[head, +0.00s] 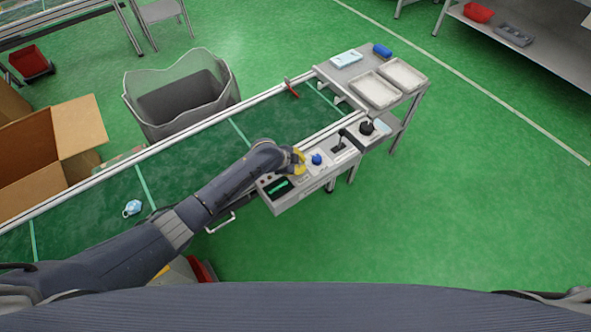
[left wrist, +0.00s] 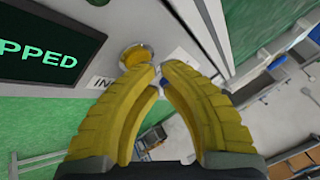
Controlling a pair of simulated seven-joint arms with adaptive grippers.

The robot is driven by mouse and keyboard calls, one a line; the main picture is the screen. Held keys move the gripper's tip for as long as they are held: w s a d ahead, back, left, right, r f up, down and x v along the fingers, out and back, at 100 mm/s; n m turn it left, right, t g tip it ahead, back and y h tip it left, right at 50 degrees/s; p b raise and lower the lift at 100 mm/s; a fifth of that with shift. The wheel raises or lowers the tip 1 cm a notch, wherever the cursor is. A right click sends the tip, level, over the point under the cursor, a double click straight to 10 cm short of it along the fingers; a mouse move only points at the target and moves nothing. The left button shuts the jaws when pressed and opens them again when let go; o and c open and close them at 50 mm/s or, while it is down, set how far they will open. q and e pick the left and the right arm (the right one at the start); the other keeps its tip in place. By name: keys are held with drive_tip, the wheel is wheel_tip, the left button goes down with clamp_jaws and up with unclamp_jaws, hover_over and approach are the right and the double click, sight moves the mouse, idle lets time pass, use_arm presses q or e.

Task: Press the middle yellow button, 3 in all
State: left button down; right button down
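In the left wrist view a round yellow button (left wrist: 136,55) in a metal ring sits on the grey control panel (left wrist: 178,30), beside a dark screen (left wrist: 45,45) with green letters "PPED". My left gripper's yellow fingers (left wrist: 157,82) have their tips together, just below and right of the button; I cannot tell whether they touch the panel. In the head view the left gripper (head: 299,161) is over the panel (head: 297,197), hiding the yellow button. The gripper holds nothing that I can see. My right gripper is not in view.
A blue knob (head: 317,159), a joystick (head: 340,142) and a black knob (head: 367,127) stand right of the gripper. Behind runs a green conveyor (head: 185,165) with a blue-white mask (head: 132,208). A side table (head: 347,74) holds trays.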

use_arm(q)
drive_tip(key=shift+f, duration=0.15)
idle(0.3)
drive_tip(key=shift+r, duration=3.35)
